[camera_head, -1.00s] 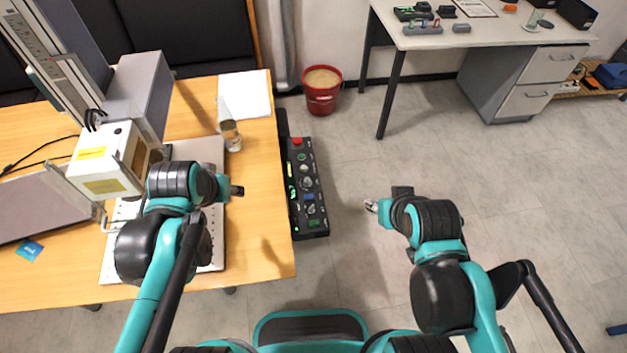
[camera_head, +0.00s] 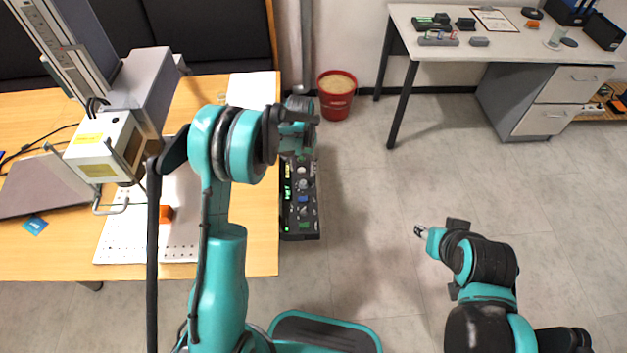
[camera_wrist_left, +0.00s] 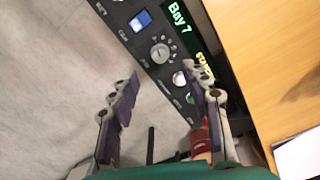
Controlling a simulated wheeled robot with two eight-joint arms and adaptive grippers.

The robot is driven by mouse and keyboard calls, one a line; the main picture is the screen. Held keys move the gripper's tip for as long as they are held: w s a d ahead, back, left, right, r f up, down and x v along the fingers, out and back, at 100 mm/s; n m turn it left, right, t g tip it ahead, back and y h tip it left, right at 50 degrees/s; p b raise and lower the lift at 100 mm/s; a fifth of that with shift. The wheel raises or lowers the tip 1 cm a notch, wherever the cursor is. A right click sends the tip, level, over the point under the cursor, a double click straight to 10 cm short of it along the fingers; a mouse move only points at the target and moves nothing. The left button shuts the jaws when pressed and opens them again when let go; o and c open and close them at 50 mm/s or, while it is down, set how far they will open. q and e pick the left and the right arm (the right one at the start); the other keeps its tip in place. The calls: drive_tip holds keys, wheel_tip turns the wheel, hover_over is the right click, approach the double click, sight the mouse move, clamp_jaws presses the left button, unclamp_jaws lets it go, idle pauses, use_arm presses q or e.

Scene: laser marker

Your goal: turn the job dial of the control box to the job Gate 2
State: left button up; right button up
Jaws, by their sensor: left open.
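The control box (camera_head: 300,228) is a long black box beside the right edge of the wooden table. In the left wrist view, its display (camera_wrist_left: 180,17) reads "Bay 7" in green, with partly covered yellow text beyond.
The wooden table (camera_head: 262,240) at left carries the laser marker (camera_head: 105,145) and a white perforated plate (camera_head: 130,235) with an orange block (camera_head: 166,213). A red bucket (camera_head: 336,104) stands beyond the box. Open floor lies to its right.

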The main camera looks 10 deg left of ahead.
sight(303, 182)
use_arm(q)
wheel_tip(303, 182, down, 8)
drive_tip(key=b, duration=0.3)
clamp_jaws()
